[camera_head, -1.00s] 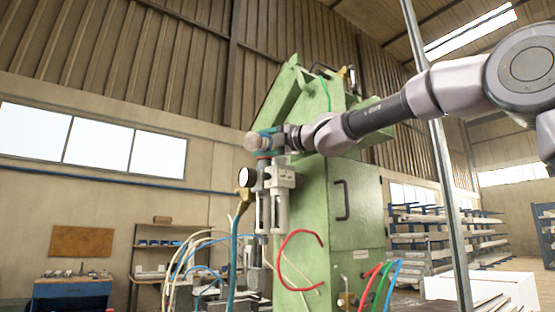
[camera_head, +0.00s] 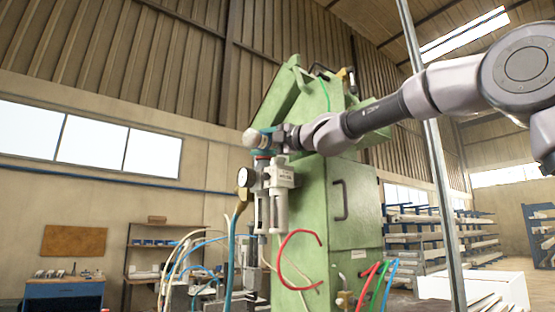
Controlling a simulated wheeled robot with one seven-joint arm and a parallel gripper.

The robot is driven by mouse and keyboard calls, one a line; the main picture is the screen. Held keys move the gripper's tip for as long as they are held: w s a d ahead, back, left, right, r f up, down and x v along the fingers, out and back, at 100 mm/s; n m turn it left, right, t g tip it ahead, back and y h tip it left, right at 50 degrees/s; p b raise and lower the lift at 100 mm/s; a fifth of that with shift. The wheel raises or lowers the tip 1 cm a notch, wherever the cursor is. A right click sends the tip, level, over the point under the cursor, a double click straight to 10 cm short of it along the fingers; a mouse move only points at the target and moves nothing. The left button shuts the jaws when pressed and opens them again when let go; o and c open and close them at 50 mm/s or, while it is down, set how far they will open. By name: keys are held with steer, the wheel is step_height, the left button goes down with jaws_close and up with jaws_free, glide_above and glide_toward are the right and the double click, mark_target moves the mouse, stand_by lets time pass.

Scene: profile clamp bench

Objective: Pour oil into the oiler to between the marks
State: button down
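The oiler unit hangs at the left side of the green machine (camera_head: 343,195). It has a grey head (camera_head: 281,178), slim clear-fronted bowls (camera_head: 280,212) below it and a round gauge (camera_head: 245,177) at its left. The marks and the oil level are too small to make out. My gripper (camera_head: 270,138) is just above the unit, reaching in from the right. It holds a small pale, rounded container (camera_head: 252,138) with teal parts around it, lying roughly sideways. The fingertips are small and partly hidden. I cannot tell whether oil is flowing.
A red hose (camera_head: 284,255) and a blue hose (camera_head: 232,262) hang close below the unit. A grey metal post (camera_head: 440,165) stands in front at right. A blue bench (camera_head: 62,293) and shelves (camera_head: 150,240) are at the back left; racks (camera_head: 415,235) stand at right.

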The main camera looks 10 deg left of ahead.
steer(key=shift+r+m, duration=0.25)
steer(key=shift+m, duration=0.25)
steer(key=shift+s, duration=0.15)
stand_by(0.3)
steer(key=shift+s+a, duration=0.1)
steer(key=shift+s, duration=0.05)
steer(key=shift+s, duration=0.1)
